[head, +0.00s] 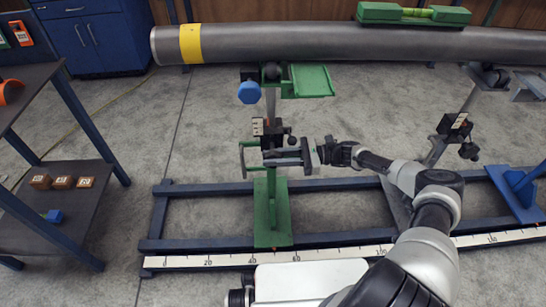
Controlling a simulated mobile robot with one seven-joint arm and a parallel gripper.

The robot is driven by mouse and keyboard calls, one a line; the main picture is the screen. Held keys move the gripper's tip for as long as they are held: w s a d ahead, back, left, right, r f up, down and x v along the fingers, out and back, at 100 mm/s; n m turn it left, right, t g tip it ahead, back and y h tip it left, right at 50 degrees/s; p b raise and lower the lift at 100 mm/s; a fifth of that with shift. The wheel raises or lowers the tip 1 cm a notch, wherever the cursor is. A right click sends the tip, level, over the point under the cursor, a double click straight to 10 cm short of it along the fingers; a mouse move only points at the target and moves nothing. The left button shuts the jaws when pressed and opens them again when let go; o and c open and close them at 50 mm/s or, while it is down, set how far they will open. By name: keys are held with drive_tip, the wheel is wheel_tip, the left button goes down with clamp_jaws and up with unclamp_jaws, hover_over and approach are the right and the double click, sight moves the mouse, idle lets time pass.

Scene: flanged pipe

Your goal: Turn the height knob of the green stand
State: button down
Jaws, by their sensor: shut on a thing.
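The green stand (272,214) stands on the blue base frame, upright under the pipe, with a green bracket (309,81) at its top. A scale plate (258,127) and a dark clamp with a small black knob (291,140) sit on its post. A green bent handle (243,158) sticks out on the left of the post. My gripper (283,157) reaches in from the right at mid-post, just below the clamp. It is shut at the height knob, whose gripped part is hidden by the fingers.
The grey pipe (330,43) with a yellow band spans the back, with a green level (413,14) on top. A blue hexagonal knob (249,92) juts out near the stand's top. A grey stand (451,131) is at right. A shelf (68,190) with wooden blocks is at left.

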drive_tip(key=r+h+p, duration=0.1)
drive_tip(key=h+p, duration=0.1)
drive_tip(key=p, duration=0.1)
drive_tip(key=h+p, duration=0.1)
drive_tip(key=p, duration=0.1)
drive_tip(key=shift+a+f+h+p, duration=0.15)
drive_tip(key=shift+h+p, duration=0.15)
drive_tip(key=shift+h, duration=0.1)
drive_tip(key=shift+f+h, duration=0.4)
drive_tip(key=c, duration=1.5)
unclamp_jaws()
drive_tip(key=p+v, duration=0.1)
drive_tip(key=v, duration=1.6)
drive_tip(key=shift+d, duration=0.3)
